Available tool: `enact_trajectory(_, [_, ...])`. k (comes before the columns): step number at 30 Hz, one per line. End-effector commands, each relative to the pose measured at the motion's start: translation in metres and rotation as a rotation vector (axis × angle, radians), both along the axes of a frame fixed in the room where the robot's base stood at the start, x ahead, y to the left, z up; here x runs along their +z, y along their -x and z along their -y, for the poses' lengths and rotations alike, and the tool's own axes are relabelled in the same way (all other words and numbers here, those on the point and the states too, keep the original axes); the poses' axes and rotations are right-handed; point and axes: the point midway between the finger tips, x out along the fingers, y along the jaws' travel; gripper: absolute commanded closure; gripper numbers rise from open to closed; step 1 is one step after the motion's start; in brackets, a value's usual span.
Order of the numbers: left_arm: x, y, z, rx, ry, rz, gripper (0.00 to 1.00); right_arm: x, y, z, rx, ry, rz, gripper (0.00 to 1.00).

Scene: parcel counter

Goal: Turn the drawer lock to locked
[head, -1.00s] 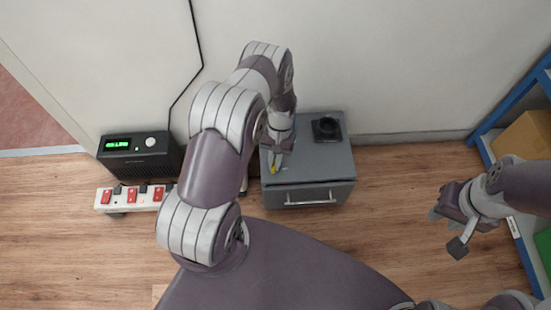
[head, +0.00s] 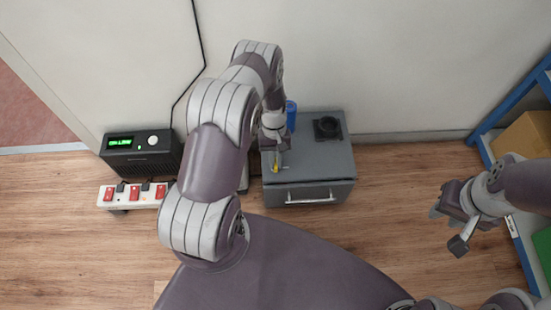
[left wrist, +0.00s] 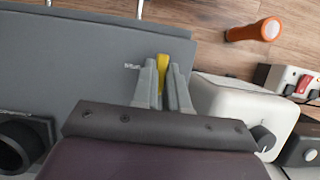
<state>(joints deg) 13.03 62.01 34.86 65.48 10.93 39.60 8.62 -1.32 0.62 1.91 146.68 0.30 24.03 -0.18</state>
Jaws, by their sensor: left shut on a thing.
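The grey drawer cabinet (head: 318,165) stands against the wall with its silver handle facing me. A small yellow lock key or lever (head: 275,167) sits on its top near the left edge. My left gripper (head: 277,154) reaches down to it. In the left wrist view the yellow piece (left wrist: 163,62) lies between the two fingers, which are closed on it. Small white lettering (left wrist: 131,66) shows beside the fingers, but I cannot read it, and the fingers hide part of the lock. My right gripper (head: 448,229) is open and empty over the floor at the right.
A black round-topped device (head: 327,128) and a blue cylinder (head: 291,115) are at the cabinet's back. A power strip (head: 131,194) and a black box with green display (head: 140,153) stand left. A shelf (head: 508,222) with a cardboard box is right. An orange-handled object (left wrist: 254,31) shows in the wrist view.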

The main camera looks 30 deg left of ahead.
Motion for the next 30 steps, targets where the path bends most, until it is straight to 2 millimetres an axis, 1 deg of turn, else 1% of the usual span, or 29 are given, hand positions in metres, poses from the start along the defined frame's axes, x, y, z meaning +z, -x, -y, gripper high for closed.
enact_trajectory(5, [-0.002,0.001,0.0,0.0,-0.001,0.0,1.0,-0.001,0.0,0.0,0.0,0.0,0.0,0.67])
enact_trajectory(6, [-0.002,0.001,0.0,-0.001,0.0,0.0,0.78,-0.001,0.0,0.0,0.0,0.0,0.0,0.67])
enact_trajectory(7, [-0.001,0.001,0.0,-0.001,0.0,0.0,0.68,-0.001,0.0,0.0,0.0,0.0,0.0,0.67])
enact_trajectory(8, [-0.001,0.001,0.0,-0.001,0.0,0.0,0.62,-0.001,0.0,0.0,0.0,0.0,0.0,0.67])
enact_trajectory(15, [0.0,0.0,0.0,-0.001,0.0,0.0,0.62,0.0,0.0,0.0,0.0,0.0,0.0,0.67])
enact_trajectory(17, [0.002,-0.001,0.0,-0.001,0.0,0.0,0.62,0.001,0.0,0.0,0.0,0.0,0.0,0.67])
enact_trajectory(18, [0.007,-0.002,-0.001,-0.001,0.0,0.001,0.62,0.004,0.0,0.0,0.0,0.0,0.0,0.67])
enact_trajectory(20, [0.018,-0.005,-0.003,-0.001,0.0,0.001,0.62,0.01,0.0,0.0,0.0,0.0,0.0,0.67])
enact_trajectory(27, [0.08,-0.026,-0.016,-0.001,-0.001,0.003,0.62,0.035,0.0,0.0,0.0,0.0,0.0,0.67])
enact_trajectory(30, [0.098,-0.033,-0.02,0.0,-0.001,0.001,0.62,0.041,0.0,0.0,0.0,0.0,0.0,0.67])
